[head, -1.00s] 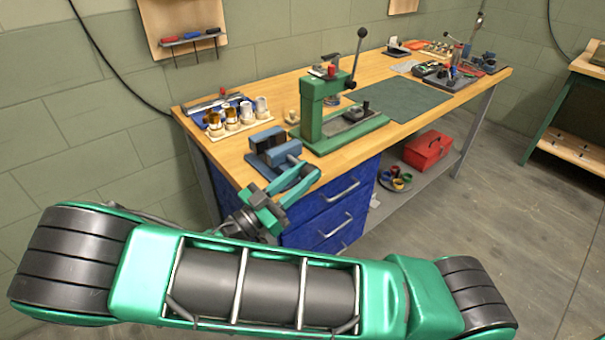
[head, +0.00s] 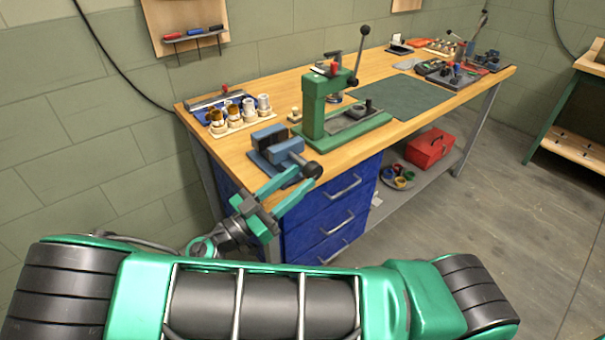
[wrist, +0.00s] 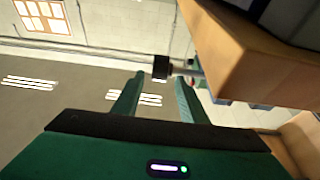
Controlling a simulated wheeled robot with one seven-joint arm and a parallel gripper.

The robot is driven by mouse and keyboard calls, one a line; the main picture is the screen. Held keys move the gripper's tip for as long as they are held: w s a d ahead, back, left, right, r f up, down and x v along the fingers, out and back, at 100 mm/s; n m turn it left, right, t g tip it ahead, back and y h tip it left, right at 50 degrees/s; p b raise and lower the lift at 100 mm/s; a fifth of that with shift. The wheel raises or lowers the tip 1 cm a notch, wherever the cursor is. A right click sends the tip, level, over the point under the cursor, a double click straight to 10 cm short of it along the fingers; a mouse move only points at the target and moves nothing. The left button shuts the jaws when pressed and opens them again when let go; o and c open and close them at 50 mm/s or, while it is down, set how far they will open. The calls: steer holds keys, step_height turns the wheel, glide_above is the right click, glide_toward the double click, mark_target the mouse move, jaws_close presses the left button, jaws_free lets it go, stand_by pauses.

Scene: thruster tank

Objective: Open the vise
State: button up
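The blue vise (head: 270,143) is mounted at the near left corner of the wooden bench. Its jaws show a gap between them. The black knob (head: 312,170) of its screw handle sticks out past the bench's front edge. My gripper (head: 302,178) is open just in front of it, its two green fingers pointing at the knob. In the wrist view, the knob (wrist: 161,67) lies between or just beyond the fingertips (wrist: 160,78), with a grey rod running right from it. I cannot tell whether either finger touches it.
A green arbor press (head: 315,105) stands right of the vise. A tray of several cups (head: 237,122) sits behind it. Blue drawers (head: 325,215) are below the bench top. A red toolbox (head: 428,148) is on the lower shelf. The floor (head: 480,230) at right is clear.

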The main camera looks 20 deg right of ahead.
steer(key=v, duration=0.7)
steer(key=shift+a+f, duration=0.1)
steer(key=shift+a, duration=0.1)
steer(key=shift+s, duration=0.1)
